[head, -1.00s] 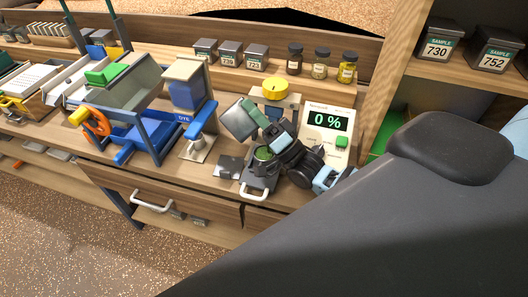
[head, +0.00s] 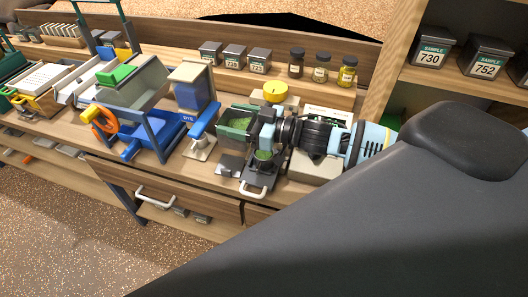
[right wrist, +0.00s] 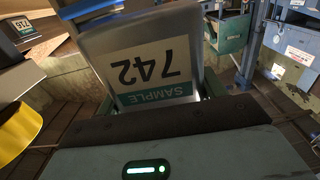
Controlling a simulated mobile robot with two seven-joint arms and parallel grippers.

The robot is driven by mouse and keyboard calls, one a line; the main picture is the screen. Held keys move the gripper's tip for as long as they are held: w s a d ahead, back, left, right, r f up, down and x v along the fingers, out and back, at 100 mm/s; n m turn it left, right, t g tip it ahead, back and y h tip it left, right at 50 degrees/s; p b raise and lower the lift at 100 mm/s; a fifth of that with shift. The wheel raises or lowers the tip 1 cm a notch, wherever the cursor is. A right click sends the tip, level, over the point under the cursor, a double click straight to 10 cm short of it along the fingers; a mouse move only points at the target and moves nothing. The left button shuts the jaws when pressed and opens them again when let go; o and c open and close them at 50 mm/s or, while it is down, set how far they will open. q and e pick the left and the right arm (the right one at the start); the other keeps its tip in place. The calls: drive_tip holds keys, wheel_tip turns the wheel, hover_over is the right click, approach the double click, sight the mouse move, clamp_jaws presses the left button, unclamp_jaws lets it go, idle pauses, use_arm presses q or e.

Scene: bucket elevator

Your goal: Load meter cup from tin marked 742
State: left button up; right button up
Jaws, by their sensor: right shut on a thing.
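The tin marked 742 (right wrist: 147,62) fills the upper middle of the right wrist view, its label upside down there. My left gripper is in neither view.
A yellow knob (head: 275,91) stands close behind the tin. A blue dye dispenser (head: 192,90) and a blue-framed machine (head: 140,110) stand to the left. Several tins and jars (head: 320,67) line the back shelf. A dark square plate (head: 229,165) lies left of the cup.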

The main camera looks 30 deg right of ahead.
drive_tip(key=shift+r, duration=0.1)
drive_tip(key=shift+r, duration=1.4)
